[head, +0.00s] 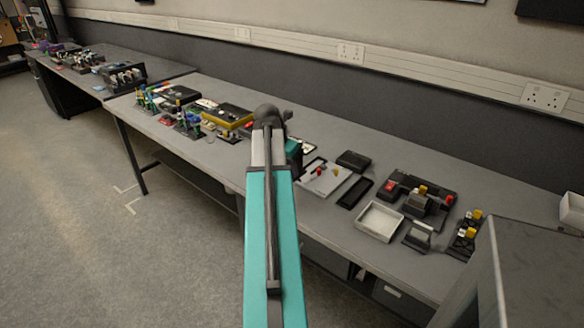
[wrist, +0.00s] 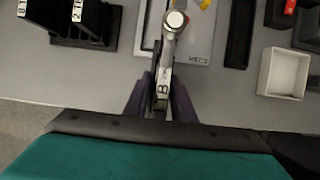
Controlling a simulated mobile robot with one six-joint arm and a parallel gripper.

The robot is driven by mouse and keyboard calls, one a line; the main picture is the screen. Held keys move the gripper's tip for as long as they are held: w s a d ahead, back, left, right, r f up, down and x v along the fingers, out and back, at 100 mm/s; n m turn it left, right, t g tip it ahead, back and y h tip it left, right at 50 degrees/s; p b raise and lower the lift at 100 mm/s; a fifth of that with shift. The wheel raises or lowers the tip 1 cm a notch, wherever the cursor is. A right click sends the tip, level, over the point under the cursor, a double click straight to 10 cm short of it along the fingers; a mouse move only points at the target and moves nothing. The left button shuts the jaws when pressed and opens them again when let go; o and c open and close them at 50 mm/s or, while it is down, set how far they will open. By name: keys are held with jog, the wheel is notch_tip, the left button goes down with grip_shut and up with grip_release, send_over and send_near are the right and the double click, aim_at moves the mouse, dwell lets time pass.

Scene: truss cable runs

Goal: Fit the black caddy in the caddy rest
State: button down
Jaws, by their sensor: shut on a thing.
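In the wrist view my gripper (wrist: 161,98) has its dark purple fingers shut on a slim pale grey piece (wrist: 165,60) with a letter B and a round silver end. I cannot tell whether this piece is the black caddy. It is over or in front of a pale plate (wrist: 194,46) with a small unreadable label. The plate also shows in the head view (head: 322,180), with a red part on it. I cannot single out the caddy rest. In the head view my arm hides the gripper and the held piece.
Black slotted holders (wrist: 85,22) stand left of the gripper. To the right are a long black tray (head: 354,192), a white tray (head: 361,228), a black box (head: 353,160) and a dark fixture (head: 442,206) with red and yellow parts. More items crowd the bench at left.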

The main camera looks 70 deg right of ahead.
jog(key=w+a+f+m, duration=0.2)
jog(key=w+a, duration=2.6)
jog(key=w+a+m, duration=0.1)
jog(key=w+a, duration=0.2)
jog(key=a, duration=1.4)
jog(key=w+a+m+g, duration=0.1)
jog(key=w+a, duration=0.3)
jog(key=a, duration=1.4)
jog(key=shift+a+g, duration=0.15)
jog(key=shift+g, duration=0.15)
